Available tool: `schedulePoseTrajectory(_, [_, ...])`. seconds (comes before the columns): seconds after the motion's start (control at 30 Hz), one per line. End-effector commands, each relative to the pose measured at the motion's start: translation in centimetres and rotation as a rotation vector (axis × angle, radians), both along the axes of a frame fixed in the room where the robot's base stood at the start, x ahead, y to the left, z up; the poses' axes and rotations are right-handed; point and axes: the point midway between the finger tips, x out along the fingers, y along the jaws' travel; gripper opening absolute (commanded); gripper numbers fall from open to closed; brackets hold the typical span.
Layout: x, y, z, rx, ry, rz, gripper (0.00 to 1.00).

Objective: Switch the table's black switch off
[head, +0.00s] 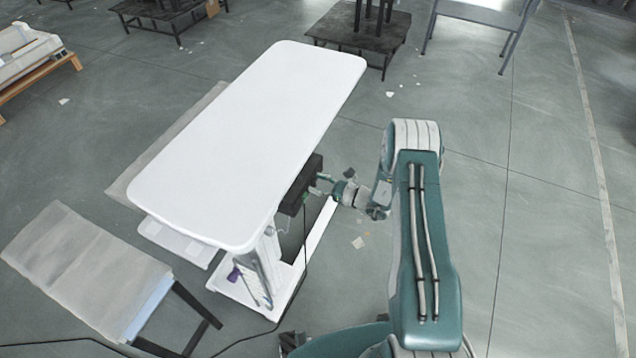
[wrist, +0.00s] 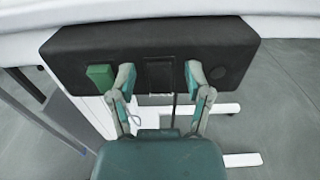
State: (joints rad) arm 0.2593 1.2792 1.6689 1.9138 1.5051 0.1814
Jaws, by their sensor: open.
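The white table (head: 250,140) stands in the middle of the head view. A dark control box (head: 299,186) hangs under its right edge. In the wrist view the box (wrist: 190,42) faces me, with a green button (wrist: 101,76) at its left. The black switch (wrist: 159,74) is in the middle of its face. My gripper (wrist: 160,71) is open, with one finger on each side of the switch. The fingertips are close to the box face; I cannot tell if they touch it. In the head view my gripper (head: 321,184) is at the box. The switch's position is unclear.
The white table base (head: 262,285) and a cable (head: 305,235) are below. A low grey-topped bench (head: 85,265) stands at the left. The floor to the right is largely clear.

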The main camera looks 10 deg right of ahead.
Motion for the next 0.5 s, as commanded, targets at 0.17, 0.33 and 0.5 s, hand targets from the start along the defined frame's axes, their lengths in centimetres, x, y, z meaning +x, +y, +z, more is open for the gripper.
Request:
schedulePoseTrajectory(0.17, [-0.01,-0.02,0.00,0.000,0.000,0.000,0.51])
schedulePoseTrajectory(0.33, [0.00,-0.02,0.01,0.000,0.000,0.000,0.00])
schedulePoseTrajectory(0.5, [0.02,-0.03,-0.02,0.003,-0.002,0.000,0.00])
